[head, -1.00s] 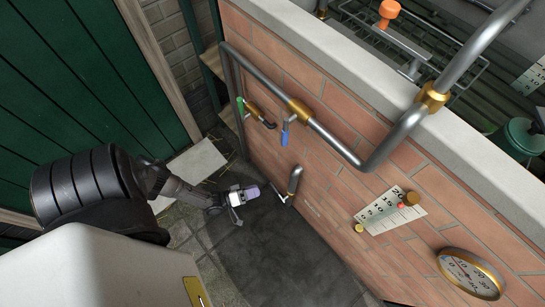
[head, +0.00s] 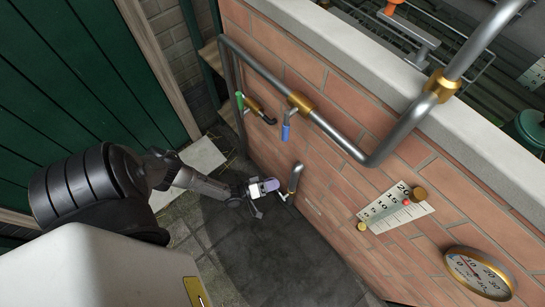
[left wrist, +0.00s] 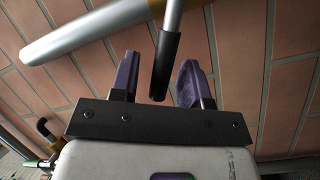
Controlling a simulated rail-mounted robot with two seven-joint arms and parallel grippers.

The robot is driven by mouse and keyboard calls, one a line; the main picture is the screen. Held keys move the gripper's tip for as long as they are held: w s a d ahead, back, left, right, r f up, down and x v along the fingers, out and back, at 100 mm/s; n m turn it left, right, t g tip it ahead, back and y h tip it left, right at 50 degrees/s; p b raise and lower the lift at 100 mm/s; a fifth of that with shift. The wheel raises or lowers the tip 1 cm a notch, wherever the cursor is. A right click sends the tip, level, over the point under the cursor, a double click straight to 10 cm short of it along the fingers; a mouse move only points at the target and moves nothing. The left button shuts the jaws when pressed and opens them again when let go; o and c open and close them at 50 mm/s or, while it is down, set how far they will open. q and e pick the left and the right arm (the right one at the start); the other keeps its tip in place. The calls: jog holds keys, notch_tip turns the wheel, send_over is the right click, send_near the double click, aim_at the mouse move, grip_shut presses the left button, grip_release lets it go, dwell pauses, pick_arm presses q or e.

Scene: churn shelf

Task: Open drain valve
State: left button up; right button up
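The drain valve (head: 296,178) is a short grey pipe low on the brick wall, with a small lever at its lower end. In the left wrist view the lever (left wrist: 166,68) is silver with a black grip, and a wide silver pipe (left wrist: 85,30) runs above it. My left gripper (head: 274,190) is right at the lever. In the left wrist view its purple fingers (left wrist: 155,75) are open, one on each side of the black grip, with gaps showing on both sides. My right gripper is not in view.
A thick grey pipe (head: 335,137) with brass joints runs along the brick wall. A green-handled valve (head: 239,88) and a blue-handled tap (head: 286,131) sit above the drain valve. A scale plate (head: 395,208) and a round gauge (head: 478,274) are to the right. The dark floor (head: 285,260) is clear.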

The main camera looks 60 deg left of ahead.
aim_at(278, 190)
pick_arm(q)
grip_shut()
dwell(0.3)
jog(key=shift+r+p, duration=0.25)
jog(key=shift+p, duration=0.15)
jog(key=d+r+m+p, duration=0.1)
jog(key=m+p, duration=0.1)
jog(key=p, duration=0.1)
jog(key=d+r+m+g+p, duration=0.1)
jog(key=m+p, duration=0.1)
jog(key=p, duration=0.1)
jog(key=shift+w+r+g+y+p, duration=0.2)
jog(key=shift+g+y+p, duration=0.1)
jog(key=shift+y, duration=0.1)
jog(key=shift+w+d+r+m+g+y+p, duration=0.15)
jog(key=shift+d+m+g+y+p, duration=0.3)
jog(key=shift+m+p, duration=0.55)
jog(key=shift+d, duration=0.1)
